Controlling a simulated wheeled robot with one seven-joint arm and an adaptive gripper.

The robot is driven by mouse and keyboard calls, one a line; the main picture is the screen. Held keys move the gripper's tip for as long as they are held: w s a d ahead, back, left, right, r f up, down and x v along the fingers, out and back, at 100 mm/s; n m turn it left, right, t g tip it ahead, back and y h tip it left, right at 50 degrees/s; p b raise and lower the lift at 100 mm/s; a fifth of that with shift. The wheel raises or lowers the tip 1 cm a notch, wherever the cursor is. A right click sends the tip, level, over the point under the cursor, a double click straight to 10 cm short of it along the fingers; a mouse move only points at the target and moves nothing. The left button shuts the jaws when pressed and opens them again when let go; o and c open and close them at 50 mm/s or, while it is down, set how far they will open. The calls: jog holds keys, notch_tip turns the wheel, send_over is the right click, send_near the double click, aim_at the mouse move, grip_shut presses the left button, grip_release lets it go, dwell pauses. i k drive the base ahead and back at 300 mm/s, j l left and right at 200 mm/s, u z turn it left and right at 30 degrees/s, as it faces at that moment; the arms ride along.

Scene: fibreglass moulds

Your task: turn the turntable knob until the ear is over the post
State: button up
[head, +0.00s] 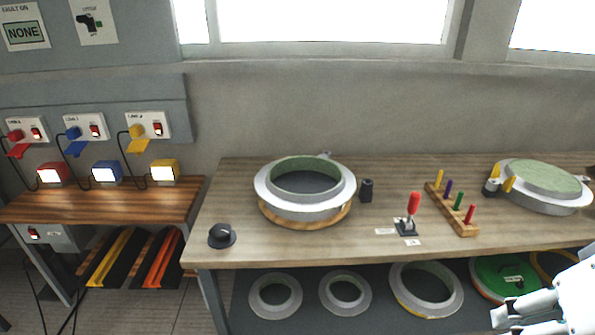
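A black turntable knob (222,236) sits at the front left corner of the long wooden bench. Behind it and to the right, a white ring mould (262,189) with a green inner wall rests on the round wooden turntable (318,222). A small grey ear (326,154) sticks out at the ring's back, slightly right of its middle. A short dark post (366,190) stands just right of the ring, so the ear is apart from it.
A red-handled lever (413,207), a wooden rack (455,212) of coloured pegs and a second round mould (545,187) stand on the bench's right. Several rings lie on the lower shelf. A side table (100,205) with coloured lamps is left. The bench between knob and turntable is clear.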

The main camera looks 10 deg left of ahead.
aim_at(221, 232)
jog(key=i+j+u, duration=0.55)
jog(key=i, duration=0.35)
jog(key=j, duration=0.1)
